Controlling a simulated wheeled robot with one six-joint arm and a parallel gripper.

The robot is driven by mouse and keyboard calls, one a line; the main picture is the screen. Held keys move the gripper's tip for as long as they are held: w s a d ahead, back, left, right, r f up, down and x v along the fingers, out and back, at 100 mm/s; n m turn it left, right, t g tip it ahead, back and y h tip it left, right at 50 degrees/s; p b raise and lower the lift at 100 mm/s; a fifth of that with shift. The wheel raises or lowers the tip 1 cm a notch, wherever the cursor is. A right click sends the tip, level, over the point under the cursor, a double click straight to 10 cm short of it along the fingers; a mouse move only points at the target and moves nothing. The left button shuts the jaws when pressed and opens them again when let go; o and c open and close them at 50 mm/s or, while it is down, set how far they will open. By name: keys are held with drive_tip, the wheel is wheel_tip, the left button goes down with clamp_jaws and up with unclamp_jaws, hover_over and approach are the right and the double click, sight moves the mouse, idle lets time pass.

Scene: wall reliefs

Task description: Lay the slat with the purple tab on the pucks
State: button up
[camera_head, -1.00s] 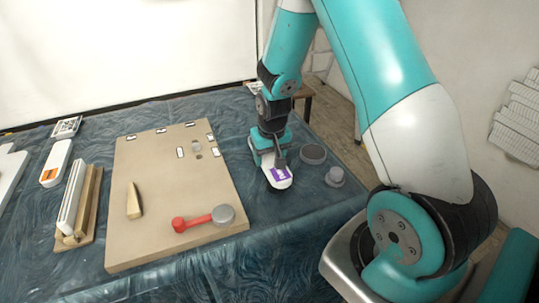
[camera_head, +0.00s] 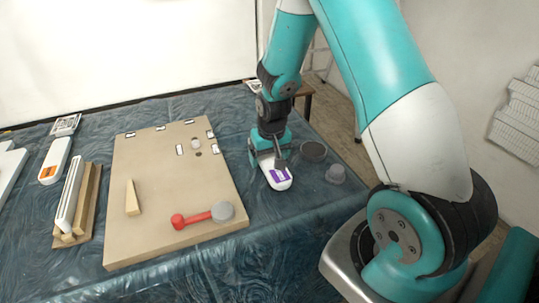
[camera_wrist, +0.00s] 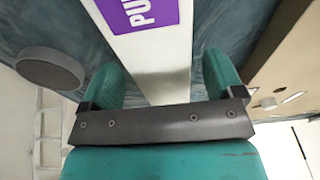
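The white slat with the purple tab (camera_head: 281,176) lies on the blue cloth of the table, right of the brown board. My gripper (camera_head: 268,150) is over the far part of this slat, pointing down. In the wrist view the slat (camera_wrist: 165,60) runs between the two fingers of my gripper (camera_wrist: 163,85), with a gap showing on each side, so the gripper is open around or just above it. A dark grey round puck (camera_head: 313,151) and a lighter grey round piece (camera_head: 335,174) stand right of the slat. The wrist view shows one grey puck (camera_wrist: 50,68) at left.
The brown board (camera_head: 160,215) bears a red-handled piece with a grey round head (camera_head: 203,215), a wooden wedge (camera_head: 132,198) and small white pieces. Left of it are a wooden rack (camera_head: 85,205) holding a white slat and an orange-tabbed slat (camera_head: 55,160). The near right cloth is clear.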

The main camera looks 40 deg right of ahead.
sight(272, 162)
wheel_tip(272, 162, up, 13)
drive_tip(key=s+p, duration=0.1)
drive_tip(key=s, duration=0.1)
drive_tip(key=s+a+r+n+y, duration=0.1)
drive_tip(key=s+a+r+n, duration=0.25)
drive_tip(key=a, duration=0.35)
drive_tip(key=s+a+r+n+y, duration=0.2)
drive_tip(key=s+a+r, duration=0.2)
drive_tip(key=a, duration=0.4)
drive_tip(key=s+a+r+n+g, duration=0.1)
drive_tip(key=s+a+r+n, duration=0.1)
drive_tip(key=s, duration=0.4)
drive_tip(key=s+a+r+n+y, duration=0.1)
drive_tip(key=s+a+r+n, duration=0.1)
drive_tip(key=s+a, duration=0.3)
drive_tip(key=shift+s+a+r+n+g+y, duration=0.25)
drive_tip(key=shift+s+n+g, duration=0.2)
drive_tip(key=shift+s, duration=0.45)
